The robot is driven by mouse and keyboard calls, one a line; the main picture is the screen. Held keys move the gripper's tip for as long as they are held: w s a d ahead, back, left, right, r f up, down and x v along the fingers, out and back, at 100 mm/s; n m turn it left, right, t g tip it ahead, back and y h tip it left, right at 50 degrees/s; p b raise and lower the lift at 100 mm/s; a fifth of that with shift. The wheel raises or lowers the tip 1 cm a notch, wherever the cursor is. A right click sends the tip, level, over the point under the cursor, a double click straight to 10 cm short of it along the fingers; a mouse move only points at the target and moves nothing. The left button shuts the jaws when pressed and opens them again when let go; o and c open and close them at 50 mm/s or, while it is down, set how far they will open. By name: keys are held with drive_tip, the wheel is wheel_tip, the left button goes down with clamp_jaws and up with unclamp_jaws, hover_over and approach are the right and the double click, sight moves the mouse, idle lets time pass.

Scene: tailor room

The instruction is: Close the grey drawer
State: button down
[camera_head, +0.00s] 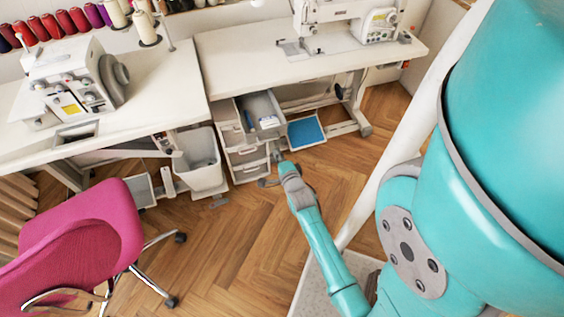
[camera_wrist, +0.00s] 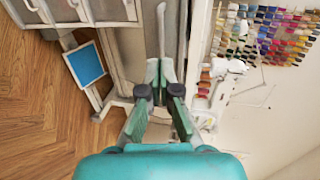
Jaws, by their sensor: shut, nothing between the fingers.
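The grey drawer (camera_head: 262,108) is the top one of a small unit under the right-hand sewing table. It is pulled out, with small light and blue items inside. The lower drawers (camera_head: 247,160) look shut. My gripper (camera_head: 275,168) is low in front of the unit, just below and right of the open drawer in the head view. In the wrist view my gripper (camera_wrist: 164,75) is shut and empty, its fingertips close together. That view is turned sideways; drawer fronts (camera_wrist: 78,10) show at its top left. I cannot tell whether my gripper touches the drawer.
A blue-topped pedal (camera_head: 305,131) is right of the unit. A light bin (camera_head: 202,165) stands left of it. A pink chair (camera_head: 85,235) is at lower left. Two white tables (camera_head: 270,70) carry sewing machines. The wooden floor (camera_head: 235,240) before the unit is mostly clear.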

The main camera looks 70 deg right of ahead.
drive_tip(key=x, duration=0.5)
drive_tip(key=shift+w+d+f, duration=0.1)
drive_tip(key=shift+w+d, duration=0.1)
